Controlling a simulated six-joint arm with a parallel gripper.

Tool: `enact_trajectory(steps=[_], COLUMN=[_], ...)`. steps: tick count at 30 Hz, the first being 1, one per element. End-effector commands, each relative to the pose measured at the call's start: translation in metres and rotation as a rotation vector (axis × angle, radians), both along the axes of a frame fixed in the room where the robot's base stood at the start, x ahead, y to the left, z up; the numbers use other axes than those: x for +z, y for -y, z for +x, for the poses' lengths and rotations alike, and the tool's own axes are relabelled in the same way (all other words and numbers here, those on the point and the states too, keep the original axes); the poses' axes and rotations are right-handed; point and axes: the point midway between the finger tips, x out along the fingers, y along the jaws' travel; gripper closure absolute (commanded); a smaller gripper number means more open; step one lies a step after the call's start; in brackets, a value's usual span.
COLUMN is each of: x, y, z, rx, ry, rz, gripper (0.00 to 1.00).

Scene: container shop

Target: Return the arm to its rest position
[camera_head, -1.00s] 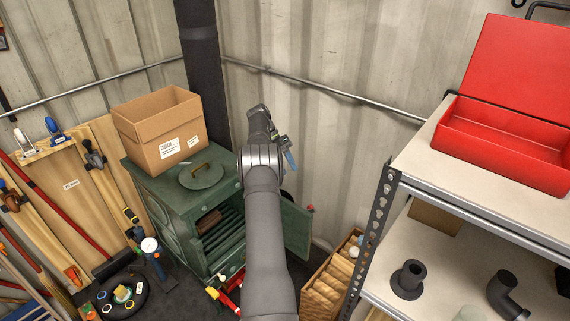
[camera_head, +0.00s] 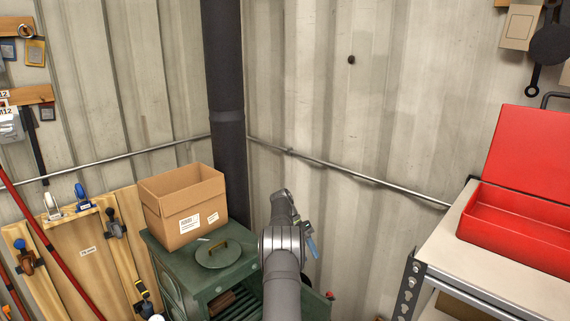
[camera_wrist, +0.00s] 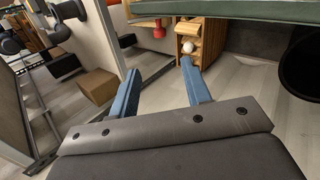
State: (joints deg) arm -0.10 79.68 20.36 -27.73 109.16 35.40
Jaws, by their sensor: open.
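My arm rises from the bottom of the head view, with my gripper (camera_head: 311,246) beyond the elbow and only partly visible there. It is in front of the corrugated wall, to the right of the green cabinet (camera_head: 170,262). In the wrist view, the two blue fingers of my gripper (camera_wrist: 160,68) stand apart with nothing between them. Past the fingertips are the grey floor (camera_wrist: 150,120) and a wooden crate (camera_wrist: 203,35) holding a pale round thing.
On the cabinet are an open cardboard box (camera_head: 170,228) and a round lid (camera_head: 218,254). The cabinet's door (camera_head: 309,303) is open beside my arm. A metal shelf (camera_head: 480,265) with an open red toolbox (camera_head: 515,225) stands at right. A dark pipe (camera_head: 228,150) rises behind the cabinet.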

Motion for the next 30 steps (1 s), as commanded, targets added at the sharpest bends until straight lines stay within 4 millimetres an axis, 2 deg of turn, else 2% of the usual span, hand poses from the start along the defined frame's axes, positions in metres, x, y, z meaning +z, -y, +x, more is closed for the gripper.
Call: enact_trajectory(steps=[8,21,30], x=[-0.031,-0.093,-0.112], y=[0.018,0.054,0.064], z=[-0.02,-0.058,-0.069], rx=[-0.001,-0.003,0.0], ry=[-0.004,-0.002,0.0], rz=[0.0,0.0,0.0], gripper=[0.56,0.56,0.56])
